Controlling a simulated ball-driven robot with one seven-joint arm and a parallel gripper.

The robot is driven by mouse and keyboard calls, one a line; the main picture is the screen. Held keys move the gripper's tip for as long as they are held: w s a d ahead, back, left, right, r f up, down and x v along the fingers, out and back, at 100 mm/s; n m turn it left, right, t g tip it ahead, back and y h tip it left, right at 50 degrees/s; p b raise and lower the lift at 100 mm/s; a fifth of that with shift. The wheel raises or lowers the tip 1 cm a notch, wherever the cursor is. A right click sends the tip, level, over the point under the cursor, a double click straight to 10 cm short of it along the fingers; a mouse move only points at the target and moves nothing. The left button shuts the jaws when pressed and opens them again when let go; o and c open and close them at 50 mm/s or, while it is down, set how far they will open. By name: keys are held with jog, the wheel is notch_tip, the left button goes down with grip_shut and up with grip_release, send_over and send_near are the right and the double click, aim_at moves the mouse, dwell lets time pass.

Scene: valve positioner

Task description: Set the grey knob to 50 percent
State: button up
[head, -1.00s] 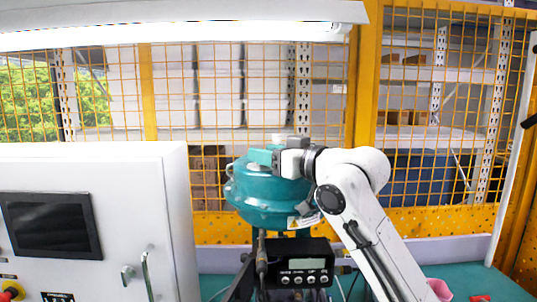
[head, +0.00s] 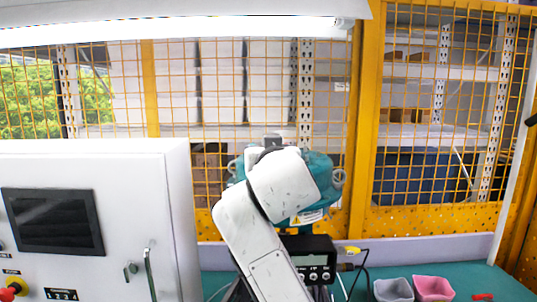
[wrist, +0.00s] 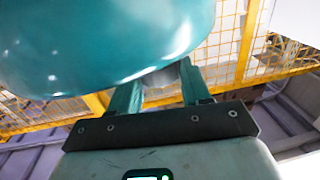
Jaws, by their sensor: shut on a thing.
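The grey knob (wrist: 164,77) shows in the wrist view as a small grey piece between my fingertips, partly hidden by the big teal housing (wrist: 110,35). My gripper (wrist: 160,84) has its two teal fingers either side of it and is shut on it, close beside the housing. In the head view the teal housing (head: 320,170) stands behind my white arm, which hides the knob and the fingers. The knob's marking or percentage cannot be read.
A black positioner box (head: 308,258) with a small display and buttons sits below the housing. A white control cabinet (head: 120,215) stands at left. A grey bin (head: 393,290) and a pink bin (head: 433,288) stand on the teal bench at right. A yellow mesh fence (head: 365,120) closes the back.

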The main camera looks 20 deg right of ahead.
jog(key=m+g+h+b, duration=0.1)
jog(key=m+h, duration=0.1)
jog(key=m+g+h+b, duration=0.1)
jog(key=h, duration=0.2)
jog(key=a+m+g+h, duration=0.1)
jog(key=m+h, duration=0.1)
jog(key=shift+w+f+m+g+h+b, duration=0.1)
jog(key=shift+w+m+g+h+b, duration=0.2)
jog(key=shift+g+h+b, duration=0.1)
jog(key=m+g+h, duration=0.3)
jog(key=shift+g, duration=0.4)
jog(key=shift+w+a+m+g+h, duration=0.1)
jog(key=shift+w+m+g+h, duration=0.05)
jog(key=shift+m+g+h, duration=0.85)
jog(key=shift+g+p, duration=0.35)
jog(key=shift+g, duration=0.15)
jog(key=o, duration=1.1)
jog(key=shift+c, duration=0.2)
jog(key=b+v, duration=0.2)
jog(key=v, duration=0.8)
jog(key=shift+a+b, duration=0.35)
